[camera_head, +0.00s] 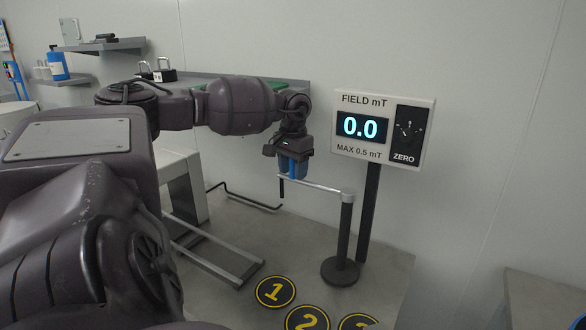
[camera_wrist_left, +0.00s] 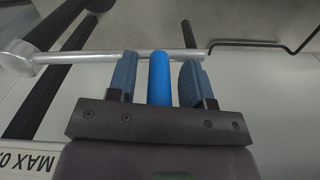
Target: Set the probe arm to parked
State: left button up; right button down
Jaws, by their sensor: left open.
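The probe arm (camera_head: 326,188) is a silver bar reaching left from the top of a black post (camera_head: 344,240), with a dark rod hanging at its far end. In the left wrist view the bar (camera_wrist_left: 85,57) runs across from its round hub (camera_wrist_left: 17,58) at the left. A blue handle (camera_wrist_left: 160,80) stands on the bar. My left gripper (camera_head: 292,172) is over the bar's outer part, pointing down. In the wrist view its open fingers (camera_wrist_left: 160,88) stand on both sides of the handle, with gaps. My right gripper is out of view.
A sign (camera_head: 384,128) reads FIELD mT 0.0, MAX 0.5 mT, with a ZERO dial. Round floor marks 1 (camera_head: 275,292) and 2 (camera_head: 308,319) and a partly cut-off third lie in front of the post. A bent black rod (camera_head: 245,197) and a grey metal frame (camera_head: 215,252) lie left.

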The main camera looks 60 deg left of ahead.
pick_arm(q)
jog(key=shift+r, duration=0.1)
notch_tip(320, 180, up, 11)
jog(key=shift+f, duration=0.15)
dwell(0.3)
jog(key=shift+f, duration=0.1)
dwell(0.5)
